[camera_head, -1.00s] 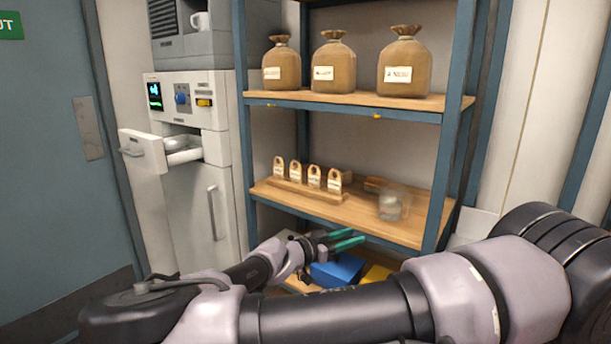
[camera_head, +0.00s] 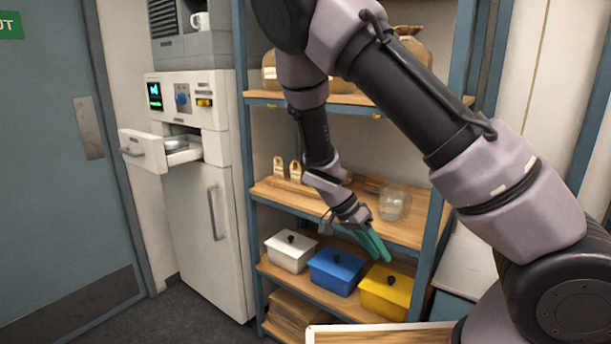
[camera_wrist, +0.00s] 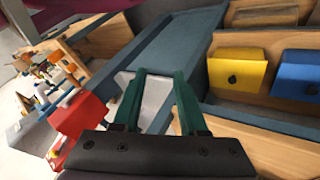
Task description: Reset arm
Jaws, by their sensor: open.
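My gripper (camera_head: 374,244) has green fingers and hangs in front of the shelf unit, pointing down and to the right near the yellow box. In the wrist view my gripper (camera_wrist: 157,80) is open, with its two green fingers apart and nothing between them. My arm folds high across the middle of the head view and hides part of the upper shelves.
The blue-framed shelf (camera_head: 243,130) holds a white box (camera_head: 291,254), a blue box (camera_head: 336,272), a yellow box (camera_head: 385,293) and a glass jar (camera_head: 394,203). An open drawer (camera_head: 145,150) juts from the machine at left. A red object (camera_wrist: 82,117) shows in the wrist view.

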